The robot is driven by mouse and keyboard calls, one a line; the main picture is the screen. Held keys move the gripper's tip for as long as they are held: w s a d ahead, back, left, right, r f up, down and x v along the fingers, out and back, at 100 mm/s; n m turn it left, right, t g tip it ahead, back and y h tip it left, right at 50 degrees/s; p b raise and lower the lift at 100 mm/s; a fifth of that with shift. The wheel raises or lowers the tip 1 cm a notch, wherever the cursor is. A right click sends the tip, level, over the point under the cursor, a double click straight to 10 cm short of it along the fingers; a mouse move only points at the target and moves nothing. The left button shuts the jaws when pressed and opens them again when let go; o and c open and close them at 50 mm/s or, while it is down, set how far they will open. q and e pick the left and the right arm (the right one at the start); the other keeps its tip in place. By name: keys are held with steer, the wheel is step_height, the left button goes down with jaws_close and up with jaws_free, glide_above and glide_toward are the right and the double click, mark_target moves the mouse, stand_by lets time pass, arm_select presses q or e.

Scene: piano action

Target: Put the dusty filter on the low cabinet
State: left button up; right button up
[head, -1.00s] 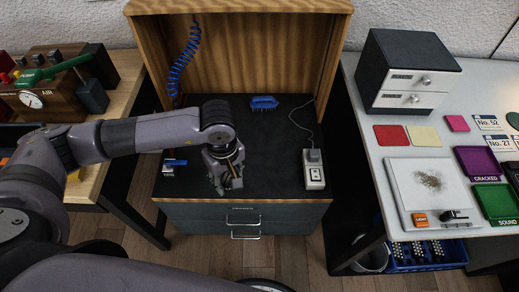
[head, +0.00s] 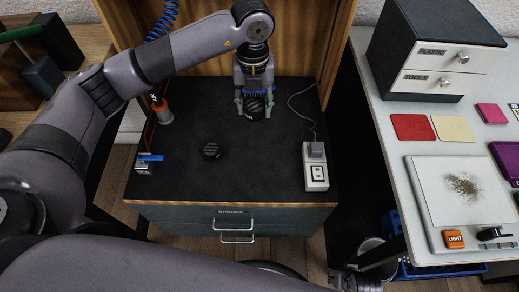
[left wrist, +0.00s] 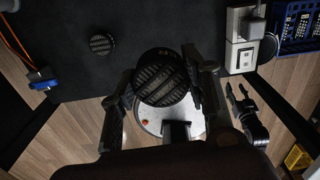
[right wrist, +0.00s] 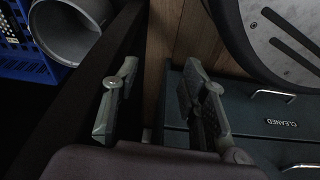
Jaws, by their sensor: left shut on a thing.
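My left gripper (head: 255,104) is shut on a round black grilled filter (left wrist: 160,80), above the rear of the low cabinet (head: 270,170). The held filter also shows in the head view (head: 256,110); I cannot tell whether it touches the top. A second dark, round, ribbed filter (head: 211,151) lies flat on the cabinet, left of the middle, and shows in the left wrist view (left wrist: 102,44). I cannot tell from its surface which filter is dusty. My right gripper (right wrist: 155,105) is open and empty in front of the cabinet, beside its drawers.
A grey switch box (head: 315,168) stands at the cabinet's right edge, with a cable behind. A blue-handled fitting (head: 148,162) is at the left edge, an orange-tipped nozzle (head: 162,112) behind it. The front middle is clear. A white table (head: 400,180) stands right.

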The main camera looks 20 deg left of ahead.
arm_select(q)
steer(key=shift+w+d+f+n, duration=0.15)
steer(key=shift+w+n, duration=0.3)
steer(key=shift+n, duration=0.45)
steer(key=b, duration=0.2)
glide_above(257, 152)
step_height(257, 152, down, 14)
steer(key=shift+f, duration=0.25)
step_height(257, 152, down, 5)
steer(key=shift+r+b, duration=0.1)
steer(key=shift+b, duration=0.4)
arm_select(e)
steer(key=w+r, duration=0.3)
steer(key=r, duration=0.6)
steer(key=shift+r+t, duration=0.3)
steer(key=shift+w+a, duration=0.1)
arm_select(q)
steer(key=shift+f, duration=0.2)
steer(key=o, duration=1.1)
arm_select(e)
steer(key=shift+r, duration=0.25)
